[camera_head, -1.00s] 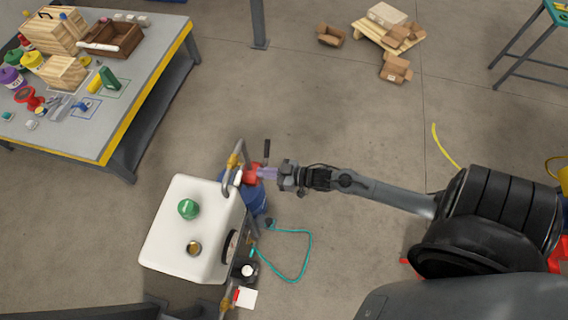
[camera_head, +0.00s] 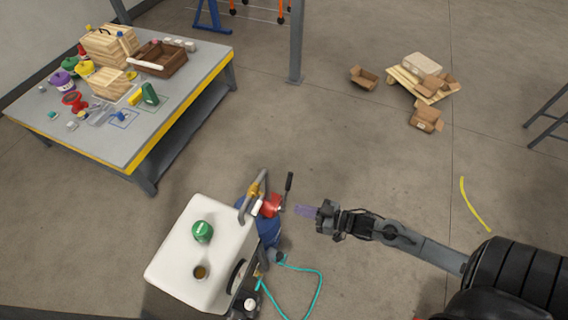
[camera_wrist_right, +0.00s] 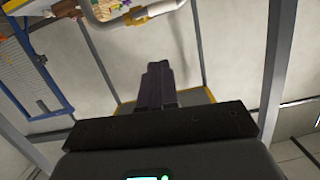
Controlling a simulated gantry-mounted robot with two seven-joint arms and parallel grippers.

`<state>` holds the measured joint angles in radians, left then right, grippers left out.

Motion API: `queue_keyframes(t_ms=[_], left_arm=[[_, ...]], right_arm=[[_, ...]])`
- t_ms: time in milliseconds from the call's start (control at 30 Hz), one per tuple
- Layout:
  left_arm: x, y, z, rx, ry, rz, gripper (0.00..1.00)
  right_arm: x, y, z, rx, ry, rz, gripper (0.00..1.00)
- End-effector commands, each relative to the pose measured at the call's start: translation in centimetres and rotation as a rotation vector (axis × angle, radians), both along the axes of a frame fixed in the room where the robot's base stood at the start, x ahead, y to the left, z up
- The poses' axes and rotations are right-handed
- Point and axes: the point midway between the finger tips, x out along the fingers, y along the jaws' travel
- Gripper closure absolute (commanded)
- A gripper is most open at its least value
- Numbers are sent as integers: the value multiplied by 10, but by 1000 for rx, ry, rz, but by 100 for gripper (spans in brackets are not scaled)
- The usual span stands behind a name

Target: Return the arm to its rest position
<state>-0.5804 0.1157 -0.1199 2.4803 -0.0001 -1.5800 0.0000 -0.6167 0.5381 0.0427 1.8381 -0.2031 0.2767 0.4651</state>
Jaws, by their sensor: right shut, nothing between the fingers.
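My right gripper (camera_head: 307,211) reaches in from the right in the head view, with its purple fingers pointing left. It is shut and empty, just right of the red valve part (camera_head: 271,205) and its dark lever handle (camera_head: 288,184), with a gap between. In the right wrist view the fingers (camera_wrist_right: 157,85) lie together with nothing between them. The pump skid carries a white tank (camera_head: 190,255) with a green cap (camera_head: 202,232) and an open round port beside it. My left gripper is not in view.
A workbench (camera_head: 205,85) with crates, jars and tools stands at the upper left. A pallet (camera_head: 415,85) with cardboard boxes lies at the upper right. A teal hose (camera_head: 318,290) curls on the floor by the skid. The floor between is clear.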

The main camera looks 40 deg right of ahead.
Motion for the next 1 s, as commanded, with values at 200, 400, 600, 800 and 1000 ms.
queue_keyframes(t_ms=[200,400,600,800,1000], left_arm=[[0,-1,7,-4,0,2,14],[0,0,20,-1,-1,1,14],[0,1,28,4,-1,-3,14],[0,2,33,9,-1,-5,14],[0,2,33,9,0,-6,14]], right_arm=[[1,10,7,34,-5,-17,100],[13,65,59,137,-41,-60,100],[23,98,92,71,122,-183,100],[4,109,107,-57,385,-264,100],[-40,107,107,-200,668,-264,100]])
